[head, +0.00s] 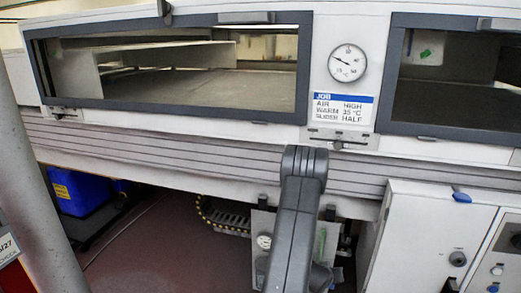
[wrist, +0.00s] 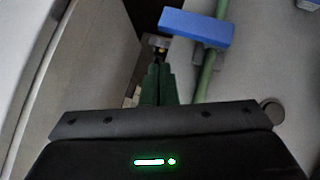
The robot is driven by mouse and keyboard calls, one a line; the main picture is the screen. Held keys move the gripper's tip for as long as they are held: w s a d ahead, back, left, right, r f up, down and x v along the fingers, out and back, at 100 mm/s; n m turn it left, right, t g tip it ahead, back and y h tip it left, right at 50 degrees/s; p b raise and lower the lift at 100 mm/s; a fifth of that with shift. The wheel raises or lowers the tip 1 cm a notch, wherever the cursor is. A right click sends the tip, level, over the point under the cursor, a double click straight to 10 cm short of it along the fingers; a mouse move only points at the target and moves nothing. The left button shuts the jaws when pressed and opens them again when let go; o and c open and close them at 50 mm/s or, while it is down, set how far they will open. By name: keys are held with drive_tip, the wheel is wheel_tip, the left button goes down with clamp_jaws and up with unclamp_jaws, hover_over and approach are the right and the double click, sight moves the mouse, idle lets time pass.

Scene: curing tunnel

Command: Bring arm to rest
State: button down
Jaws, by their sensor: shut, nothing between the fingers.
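My gripper (wrist: 157,84) shows in the wrist view as two narrow dark green fingers, shut together with nothing between them. Just beyond the fingertips is a small metal fitting with a yellowish spot; I cannot tell whether they touch it. In the head view my dark grey arm (head: 297,210) rises in front of the tunnel's lower edge, with its bend near the middle of the picture. My gripper cannot be made out in the head view.
A blue bar (wrist: 195,28) lies by a green tube (wrist: 208,72) close right of the fingers. The tunnel has two framed windows, a gauge (head: 347,62) and a job card (head: 339,107). A white cabinet (head: 415,235) stands right; a blue bin (head: 80,191) sits underneath left.

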drive_tip(key=w+a+f+n+h+p, duration=0.1)
drive_tip(key=w+a+f+n+h, duration=0.1)
drive_tip(key=a+n+h, duration=0.2)
drive_tip(key=shift+a+f+n+h, duration=0.2)
drive_tip(key=shift+a+n+h, duration=0.2)
drive_tip(key=shift+a+h, duration=1.25)
drive_tip(key=shift+d, duration=0.1)
drive_tip(key=shift+r+p, duration=0.15)
drive_tip(key=shift+p, duration=0.15)
